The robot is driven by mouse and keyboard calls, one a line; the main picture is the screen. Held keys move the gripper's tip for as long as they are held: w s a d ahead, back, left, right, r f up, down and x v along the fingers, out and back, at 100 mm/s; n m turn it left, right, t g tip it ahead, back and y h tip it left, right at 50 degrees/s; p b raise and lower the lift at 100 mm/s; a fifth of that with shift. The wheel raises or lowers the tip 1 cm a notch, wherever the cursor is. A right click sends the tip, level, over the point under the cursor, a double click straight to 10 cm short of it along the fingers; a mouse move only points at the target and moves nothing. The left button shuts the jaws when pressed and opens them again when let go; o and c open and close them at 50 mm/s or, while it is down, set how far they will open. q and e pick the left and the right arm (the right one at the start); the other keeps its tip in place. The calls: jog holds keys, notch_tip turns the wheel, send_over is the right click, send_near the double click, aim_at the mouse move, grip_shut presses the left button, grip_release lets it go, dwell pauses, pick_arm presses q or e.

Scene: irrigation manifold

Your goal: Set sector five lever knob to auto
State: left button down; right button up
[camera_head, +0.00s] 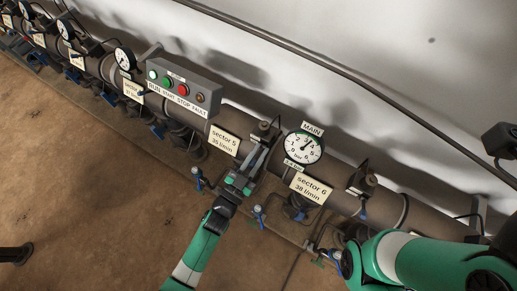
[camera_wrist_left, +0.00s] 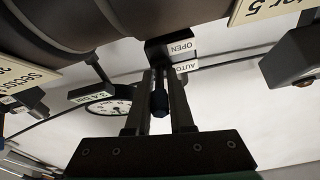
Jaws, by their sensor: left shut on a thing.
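The sector 5 label (camera_head: 223,140) sits on the dark pipe in the head view, just left of my left gripper (camera_head: 262,153). My left gripper reaches up from below to the valve right of that label. In the left wrist view its fingers (camera_wrist_left: 160,85) are closed around a slim lever knob (camera_wrist_left: 159,103) with a dark, bluish end. The lever hangs from a dark block (camera_wrist_left: 168,48) with an OPEN plate (camera_wrist_left: 182,47) and an AUTO plate (camera_wrist_left: 185,66). I cannot tell exactly which plate the lever points to. My right gripper is not in view.
The MAIN gauge (camera_head: 304,147) and the sector 6 label (camera_head: 311,187) are close on the right. A control box (camera_head: 183,88) with lit buttons stands on the left. My right arm fills the lower right corner. Open floor (camera_head: 90,190) lies at lower left.

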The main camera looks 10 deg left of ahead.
pick_arm(q)
jog(key=c, duration=0.8)
grip_release()
jog(key=p+v, duration=0.2)
jog(key=v, duration=0.9)
jog(key=shift+s+a+f, duration=0.1)
jog(key=shift+s+a, duration=0.05)
jog(key=shift+s, duration=0.1)
